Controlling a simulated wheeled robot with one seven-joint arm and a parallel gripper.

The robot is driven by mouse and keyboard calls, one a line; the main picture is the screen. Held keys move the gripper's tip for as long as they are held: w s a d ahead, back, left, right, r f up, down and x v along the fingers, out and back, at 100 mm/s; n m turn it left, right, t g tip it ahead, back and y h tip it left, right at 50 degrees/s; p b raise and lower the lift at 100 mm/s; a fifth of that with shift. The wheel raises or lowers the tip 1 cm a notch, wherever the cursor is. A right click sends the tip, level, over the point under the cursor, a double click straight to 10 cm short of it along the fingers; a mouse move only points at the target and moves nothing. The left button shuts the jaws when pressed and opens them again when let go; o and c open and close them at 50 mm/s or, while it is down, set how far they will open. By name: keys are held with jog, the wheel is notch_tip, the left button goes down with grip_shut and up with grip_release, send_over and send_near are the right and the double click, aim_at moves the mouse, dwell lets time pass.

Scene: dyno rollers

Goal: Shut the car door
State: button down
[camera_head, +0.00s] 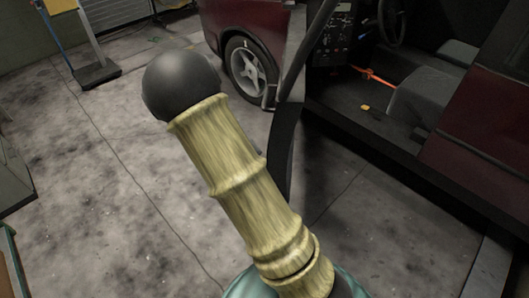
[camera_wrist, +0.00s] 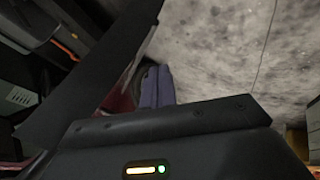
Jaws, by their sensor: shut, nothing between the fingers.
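The dark red car (camera_head: 475,125) stands at the right in the head view, its cabin open to view. Its door (camera_head: 284,140) stands open and shows nearly edge-on as a dark narrow panel, partly hidden by my arm. In the wrist view a long dark panel, which looks like the door (camera_wrist: 95,75), slants across the left. My gripper (camera_wrist: 157,88) shows there as two blue-purple fingers pressed together, empty. They are just right of the panel's edge; I cannot tell whether they touch it. My gripper is not visible in the head view.
Seats (camera_head: 420,100) and a steering wheel show inside the car. A front wheel (camera_head: 246,68) stands beyond the door. A stand with a dark base (camera_head: 96,74) is at the back left. The concrete floor (camera_head: 75,190) at left is mostly clear.

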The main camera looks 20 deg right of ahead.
jog(key=w+d+f+n+t+h+b, duration=0.2)
jog(key=w+f+n+t+h+b, duration=0.5)
jog(key=w+f+b, duration=0.4)
jog(key=h+b, duration=0.1)
jog(key=b, duration=0.2)
jog(key=shift+d+h, duration=0.25)
jog(key=shift+h, duration=0.05)
jog(key=w+d, duration=0.4)
jog(key=d, duration=0.6)
jog(key=shift+w+d+r, duration=0.2)
jog(key=shift+w+d, duration=0.1)
jog(key=shift+w, duration=0.05)
jog(key=shift+s+d+n, duration=0.1)
jog(key=shift+d+n, duration=0.05)
jog(key=shift+n, duration=0.15)
